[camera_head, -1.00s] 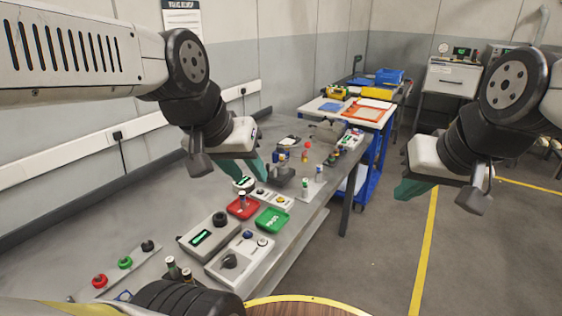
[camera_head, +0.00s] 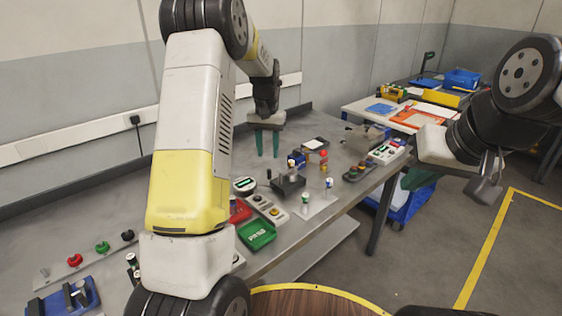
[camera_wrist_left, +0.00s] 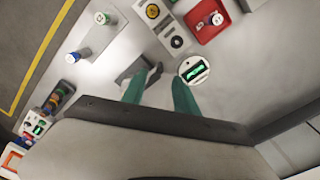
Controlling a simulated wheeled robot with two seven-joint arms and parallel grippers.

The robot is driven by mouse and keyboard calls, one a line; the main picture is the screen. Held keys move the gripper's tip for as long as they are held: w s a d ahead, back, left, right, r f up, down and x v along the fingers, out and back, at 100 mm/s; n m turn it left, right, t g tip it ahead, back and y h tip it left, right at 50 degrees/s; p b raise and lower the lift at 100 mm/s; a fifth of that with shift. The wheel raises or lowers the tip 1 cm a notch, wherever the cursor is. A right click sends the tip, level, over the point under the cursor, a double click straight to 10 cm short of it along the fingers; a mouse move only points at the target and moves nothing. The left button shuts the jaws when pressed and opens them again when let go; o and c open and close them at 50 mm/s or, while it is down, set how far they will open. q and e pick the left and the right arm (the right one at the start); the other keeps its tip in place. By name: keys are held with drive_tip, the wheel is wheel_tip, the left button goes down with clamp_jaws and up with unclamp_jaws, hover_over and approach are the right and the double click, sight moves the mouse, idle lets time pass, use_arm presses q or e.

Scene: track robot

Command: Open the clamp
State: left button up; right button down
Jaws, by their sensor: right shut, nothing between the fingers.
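A dark grey fixture (camera_head: 289,188) with a thin lever and black knob stands mid-bench. It looks like the clamp, though I cannot be sure, nor tell its lever state. In the left wrist view the dark fixture (camera_wrist_left: 127,76) is partly hidden behind a finger. My left gripper (camera_head: 268,152) points down above the bench, behind and left of the fixture. Its teal fingers (camera_wrist_left: 163,75) are apart with nothing between them. My right gripper (camera_head: 402,182) is shut and empty, off the bench's right edge.
A green tray (camera_head: 257,236), a red tray (camera_head: 239,211) and a button box (camera_head: 268,208) lie in front of the fixture. A white plate with two small posts (camera_head: 318,203) is to its right. A blue-based device (camera_head: 66,298) sits at lower left.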

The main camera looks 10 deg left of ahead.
sight(268, 170)
use_arm(q)
drive_tip(key=shift+w+f, duration=0.3)
drive_tip(key=shift+f, duration=0.2)
drive_tip(key=shift+w+f, duration=0.25)
drive_tip(key=shift+f, duration=0.2)
wheel_tip(268, 170, down, 7)
drive_tip(key=shift+f, duration=0.15)
clamp_jaws()
drive_tip(key=shift+w+a, duration=0.1)
drive_tip(key=shift+a, duration=0.1)
idle(0.6)
